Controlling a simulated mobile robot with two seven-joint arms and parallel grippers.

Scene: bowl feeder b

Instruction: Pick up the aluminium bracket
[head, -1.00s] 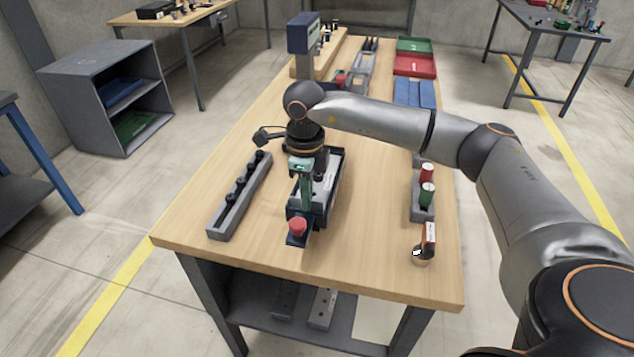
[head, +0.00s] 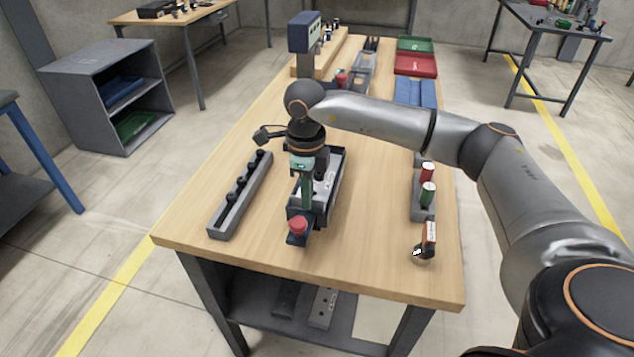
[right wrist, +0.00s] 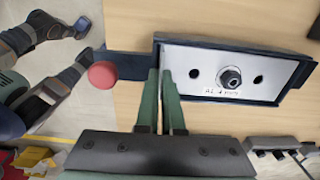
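A flat silver-grey plate (right wrist: 210,75), which I take for the aluminium bracket, lies in a dark blue tray (right wrist: 292,92) in the right wrist view. It has dark holes, a black nut and a small label. In the head view the plate (head: 327,186) shows partly behind my right gripper. My right gripper (right wrist: 160,74) points down at the left end of the tray, its green fingers close together with a very narrow gap. Nothing is clearly seen between them, and their contact with the plate is unclear. My left gripper is not in view.
A red knob (head: 297,225) stands at the tray's near end. A grey rack (head: 240,197) with black knobs lies left. Red (head: 427,173) and green (head: 428,195) cylinders stand right, with a small labelled part (head: 430,236) nearer. Bare tabletop (head: 375,215) lies between.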

